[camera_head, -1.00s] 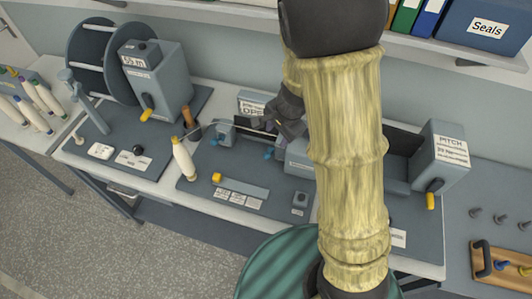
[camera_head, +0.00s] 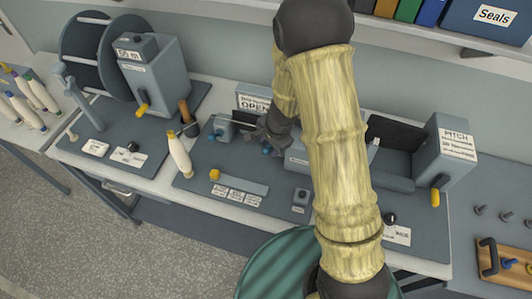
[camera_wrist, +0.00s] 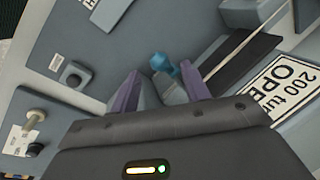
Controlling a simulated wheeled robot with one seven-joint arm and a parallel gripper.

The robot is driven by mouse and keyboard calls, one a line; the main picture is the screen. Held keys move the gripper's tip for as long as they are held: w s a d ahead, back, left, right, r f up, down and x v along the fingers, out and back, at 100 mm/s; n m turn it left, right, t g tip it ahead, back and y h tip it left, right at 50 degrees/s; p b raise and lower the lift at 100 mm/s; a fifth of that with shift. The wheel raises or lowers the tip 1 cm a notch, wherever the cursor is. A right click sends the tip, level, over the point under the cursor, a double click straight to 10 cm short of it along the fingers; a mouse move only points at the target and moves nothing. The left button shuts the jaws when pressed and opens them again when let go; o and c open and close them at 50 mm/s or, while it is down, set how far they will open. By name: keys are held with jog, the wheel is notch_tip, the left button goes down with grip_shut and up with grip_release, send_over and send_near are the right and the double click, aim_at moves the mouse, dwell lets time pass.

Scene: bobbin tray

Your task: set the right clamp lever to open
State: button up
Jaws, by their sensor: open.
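The right clamp lever is a small blue lever (camera_head: 266,150) on the middle station, just below my gripper (camera_head: 268,138) in the head view. In the wrist view the blue lever (camera_wrist: 163,62) stands between and just beyond the two purple fingertips of my gripper (camera_wrist: 160,84). The fingers are apart, and I cannot tell whether either touches the lever. A grey clamp part lies behind it, partly hidden. Another blue lever (camera_head: 214,137) sits at the left clamp block (camera_head: 224,125), clear of my gripper.
A sign reading OPEN (camera_head: 254,103) stands behind the clamps. A cream bobbin (camera_head: 180,155) stands left of the station, and a yellow knob (camera_head: 215,175) is in front. A grey housing marked PITCH (camera_head: 446,150) is to the right. My arm hides part of the bench.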

aim_at(267, 149)
jog(key=b+x, duration=0.1)
jog(key=x, duration=0.4)
jog(key=shift+f+b, duration=0.15)
jog(key=shift+b, duration=0.25)
grip_shut()
